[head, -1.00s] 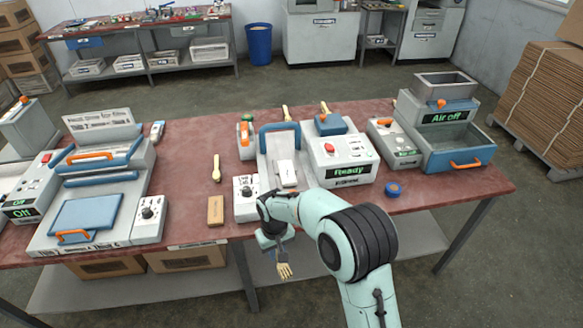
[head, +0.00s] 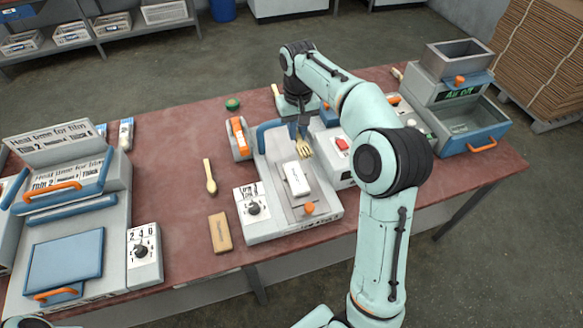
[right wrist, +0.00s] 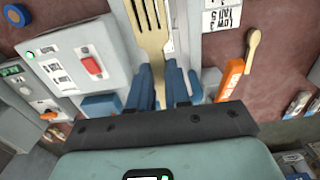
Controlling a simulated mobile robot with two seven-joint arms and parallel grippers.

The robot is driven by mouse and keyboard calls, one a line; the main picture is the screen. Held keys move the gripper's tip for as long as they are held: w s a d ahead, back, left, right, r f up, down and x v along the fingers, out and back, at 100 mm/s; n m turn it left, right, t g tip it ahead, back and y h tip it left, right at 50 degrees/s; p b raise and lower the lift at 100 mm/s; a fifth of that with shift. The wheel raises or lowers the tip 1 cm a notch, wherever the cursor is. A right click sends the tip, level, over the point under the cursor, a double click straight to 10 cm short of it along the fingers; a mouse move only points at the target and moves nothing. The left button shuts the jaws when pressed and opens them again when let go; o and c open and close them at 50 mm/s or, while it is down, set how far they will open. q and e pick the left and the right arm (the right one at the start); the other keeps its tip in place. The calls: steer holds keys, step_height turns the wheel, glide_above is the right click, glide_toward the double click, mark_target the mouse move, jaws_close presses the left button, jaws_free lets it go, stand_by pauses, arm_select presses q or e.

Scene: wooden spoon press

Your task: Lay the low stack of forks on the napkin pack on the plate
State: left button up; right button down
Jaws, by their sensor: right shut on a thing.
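My right gripper (head: 301,130) is shut on the low stack of forks (head: 304,147), pale wooden forks with tines hanging toward the press. In the right wrist view the forks (right wrist: 152,40) stick out from between the blue fingers (right wrist: 158,88). The white napkin pack (head: 297,179) lies on the grey plate (head: 323,193) of the press. In the head view the forks appear just beyond the pack; I cannot tell their height above the plate. My left gripper is not in view.
A wooden spoon (head: 210,177) and a brown block (head: 220,233) lie left of the press. A dial box (head: 252,205) adjoins the press. An orange-topped device (head: 239,138) stands behind it. Another large machine (head: 75,225) fills the left.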

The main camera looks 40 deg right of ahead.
step_height(320, 180, down, 6)
steer(key=s, duration=0.1)
steer(key=b, duration=0.1)
glide_above(297, 179)
step_height(297, 179, down, 6)
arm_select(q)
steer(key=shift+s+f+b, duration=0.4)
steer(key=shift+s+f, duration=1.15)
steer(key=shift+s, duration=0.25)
arm_select(e)
steer(key=shift+w+f, duration=0.1)
steer(key=shift+f, duration=2.8)
steer(key=shift+f, duration=0.1)
steer(key=c, duration=1.4)
jaws_free()
steer(key=shift+f, duration=0.1)
steer(key=o, duration=0.3)
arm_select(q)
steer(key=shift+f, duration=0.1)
